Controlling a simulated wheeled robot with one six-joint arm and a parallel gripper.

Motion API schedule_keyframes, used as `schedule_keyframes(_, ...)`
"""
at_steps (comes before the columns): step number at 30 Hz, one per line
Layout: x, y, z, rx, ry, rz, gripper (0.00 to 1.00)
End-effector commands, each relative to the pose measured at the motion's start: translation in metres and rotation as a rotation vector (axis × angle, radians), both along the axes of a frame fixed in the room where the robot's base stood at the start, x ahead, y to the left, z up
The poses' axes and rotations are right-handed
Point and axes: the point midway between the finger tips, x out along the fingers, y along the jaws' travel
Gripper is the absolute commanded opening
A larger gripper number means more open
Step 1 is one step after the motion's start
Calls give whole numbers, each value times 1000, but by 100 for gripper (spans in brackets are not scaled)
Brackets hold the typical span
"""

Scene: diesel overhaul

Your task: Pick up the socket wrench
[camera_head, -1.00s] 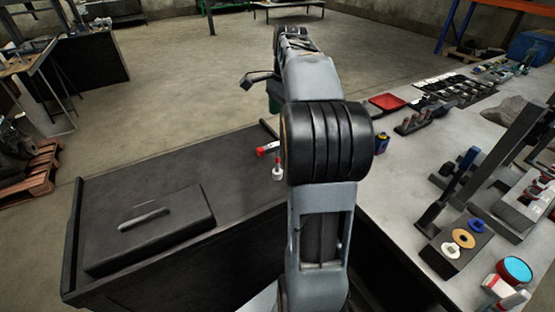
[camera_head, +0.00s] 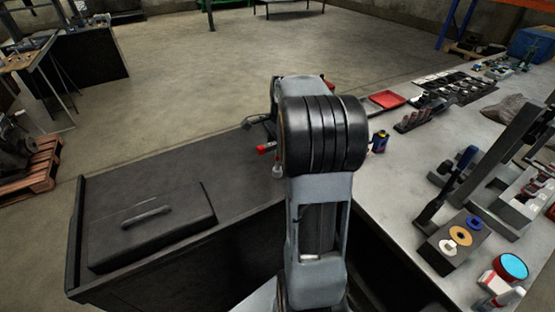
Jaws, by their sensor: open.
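I cannot make out a socket wrench for certain in the head view. My own arm fills the middle of the picture and hides part of the black cabinet top and the grey bench behind it. My gripper's jaws are hidden behind the arm; only a dark bracket beside the wrist shows at the arm's left. A small red-ended item (camera_head: 266,149) lies on the cabinet top, partly covered by the arm. A small pale item (camera_head: 278,171) stands just in front of it, also partly covered.
The black cabinet top (camera_head: 200,166) carries a black lidded case (camera_head: 150,226) at left. The grey bench (camera_head: 395,188) at right holds a red tray (camera_head: 387,99), a blue can (camera_head: 379,141), a black holder with rings (camera_head: 452,248) and tall dark stands. The cabinet's middle is clear.

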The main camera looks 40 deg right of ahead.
Motion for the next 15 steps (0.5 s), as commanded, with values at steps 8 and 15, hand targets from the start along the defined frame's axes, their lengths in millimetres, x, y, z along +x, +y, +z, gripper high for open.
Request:
schedule_keyframes(8, 0, 1, -5, 0, -1, 0, 51)
schedule_keyframes(15, 0, 1, -5, 0, -1, 0, 34)
